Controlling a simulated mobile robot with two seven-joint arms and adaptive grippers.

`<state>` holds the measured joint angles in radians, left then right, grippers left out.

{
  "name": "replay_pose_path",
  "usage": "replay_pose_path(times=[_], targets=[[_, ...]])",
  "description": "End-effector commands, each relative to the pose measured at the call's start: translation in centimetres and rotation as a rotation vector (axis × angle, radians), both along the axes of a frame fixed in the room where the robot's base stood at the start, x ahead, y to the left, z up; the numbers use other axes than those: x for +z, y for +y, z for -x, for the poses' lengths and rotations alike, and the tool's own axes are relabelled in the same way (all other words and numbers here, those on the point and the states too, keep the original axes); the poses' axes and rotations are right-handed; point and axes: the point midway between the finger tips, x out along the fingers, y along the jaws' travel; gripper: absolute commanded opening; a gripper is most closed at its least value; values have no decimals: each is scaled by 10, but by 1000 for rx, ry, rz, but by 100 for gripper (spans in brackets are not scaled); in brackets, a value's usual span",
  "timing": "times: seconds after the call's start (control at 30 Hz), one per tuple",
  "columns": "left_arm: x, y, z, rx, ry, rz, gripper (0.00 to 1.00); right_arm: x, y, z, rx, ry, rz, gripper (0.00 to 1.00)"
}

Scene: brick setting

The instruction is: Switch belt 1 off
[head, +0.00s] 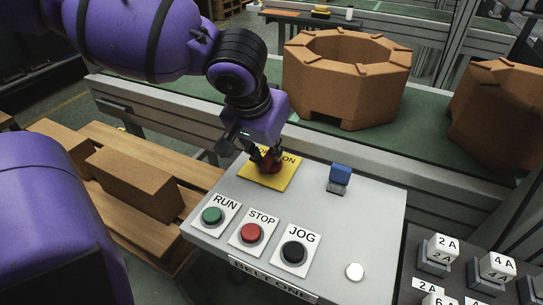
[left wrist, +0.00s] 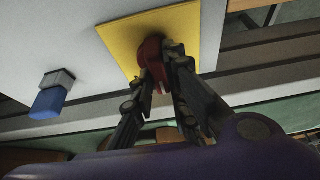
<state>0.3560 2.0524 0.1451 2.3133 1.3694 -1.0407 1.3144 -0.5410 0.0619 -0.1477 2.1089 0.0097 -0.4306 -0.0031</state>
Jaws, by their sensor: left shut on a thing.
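The grey control panel (head: 335,230) carries a front label reading "BELT ONE", partly blurred. A red knob (head: 271,166) sits on a yellow plate (head: 287,180) near the panel's back edge; the plate's lettering is partly hidden and ends in "ON". My left gripper (head: 265,160) comes down from above and is shut on the red knob. In the left wrist view the red knob (left wrist: 151,58) lies between the fingers, over the yellow plate (left wrist: 120,38). The knob's exact turn cannot be told. My right gripper is not in view.
Green RUN (head: 212,215), red STOP (head: 251,232) and black JOG (head: 294,252) buttons line the panel's front. A blue switch (head: 340,173) and white button (head: 354,271) are to the right. The green conveyor (head: 225,92) behind bears brown octagonal blocks (head: 345,85).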

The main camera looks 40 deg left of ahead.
Motion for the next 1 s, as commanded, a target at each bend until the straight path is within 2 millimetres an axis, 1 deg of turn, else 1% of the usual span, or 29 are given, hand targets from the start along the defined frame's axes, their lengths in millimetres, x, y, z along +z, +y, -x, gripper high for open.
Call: replay_pose_path(times=[0.03,0.13,0.23,0.3,0.4,0.53,0.8,1.0], targets=[[-5,-1,-1,41,3,-3,0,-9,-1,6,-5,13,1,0],[-5,-1,0,138,3,-3,0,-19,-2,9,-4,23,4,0],[-5,-1,0,235,4,-3,0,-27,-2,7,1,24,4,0],[-5,-1,-1,301,3,-3,0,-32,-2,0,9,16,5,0],[-4,-1,-1,395,2,-4,0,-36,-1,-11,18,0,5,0],[-3,-2,-1,506,3,-3,0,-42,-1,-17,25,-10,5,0],[-2,-2,-1,689,2,-1,0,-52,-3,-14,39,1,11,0],[-2,-3,-1,770,3,1,0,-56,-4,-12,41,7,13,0]])
